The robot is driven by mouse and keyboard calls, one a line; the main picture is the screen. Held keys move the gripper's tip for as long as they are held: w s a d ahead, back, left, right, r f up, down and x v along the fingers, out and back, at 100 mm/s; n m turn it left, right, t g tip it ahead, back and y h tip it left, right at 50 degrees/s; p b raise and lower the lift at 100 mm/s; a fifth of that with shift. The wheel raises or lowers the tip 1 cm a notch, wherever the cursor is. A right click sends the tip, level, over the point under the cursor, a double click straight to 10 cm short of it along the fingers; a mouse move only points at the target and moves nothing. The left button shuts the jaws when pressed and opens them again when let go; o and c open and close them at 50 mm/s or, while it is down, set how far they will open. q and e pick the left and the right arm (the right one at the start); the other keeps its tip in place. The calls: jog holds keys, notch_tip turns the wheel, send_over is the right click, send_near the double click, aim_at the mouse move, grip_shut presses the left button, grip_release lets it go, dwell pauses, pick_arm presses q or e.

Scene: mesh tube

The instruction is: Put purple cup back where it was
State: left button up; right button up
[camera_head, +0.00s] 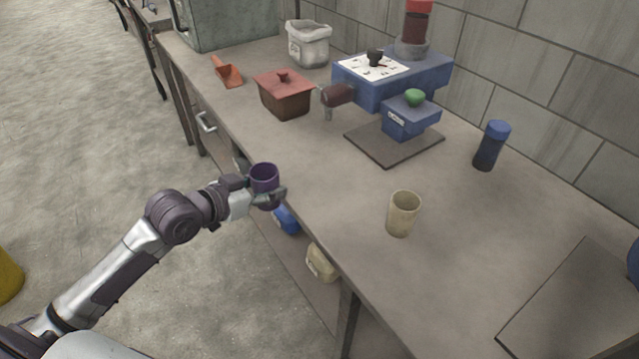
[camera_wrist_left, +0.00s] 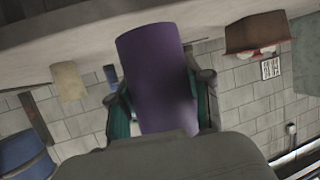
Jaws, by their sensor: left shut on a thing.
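The purple cup (camera_head: 265,176) is upright at the near edge of the workbench (camera_head: 340,200). My left gripper (camera_head: 266,190) is shut on it from the left side. In the left wrist view the purple cup (camera_wrist_left: 156,78) fills the space between the two fingers of my left gripper (camera_wrist_left: 162,112). I cannot tell whether the cup's base touches the bench. My right gripper does not show in either view.
A beige cup (camera_head: 403,214) stands to the right on the bench. Bench between the two cups is clear.

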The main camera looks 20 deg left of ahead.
pick_arm(q)
jog(key=w, duration=0.1)
jog(key=w+d, duration=0.1)
jog(key=w, duration=0.1)
jog(key=w+d, duration=0.1)
jog(key=w, duration=0.1)
jog(key=shift+r+p, duration=0.2)
jog(key=shift+p, duration=0.2)
jog(key=w+d, duration=0.1)
jog(key=w, duration=0.2)
jog(key=w+d, duration=0.2)
jog(key=w, duration=0.2)
jog(key=w+d, duration=0.2)
jog(key=w, duration=0.2)
jog(key=shift+w+f+p, duration=0.25)
jog(key=shift+p, duration=0.05)
notch_tip(320, 180, down, 3)
jog(key=shift+f, duration=0.25)
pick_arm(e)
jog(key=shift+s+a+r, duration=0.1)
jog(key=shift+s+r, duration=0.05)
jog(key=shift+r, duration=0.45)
pick_arm(q)
jog(key=shift+f, duration=0.15)
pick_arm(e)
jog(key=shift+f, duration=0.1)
pick_arm(q)
jog(key=o, duration=1.2)
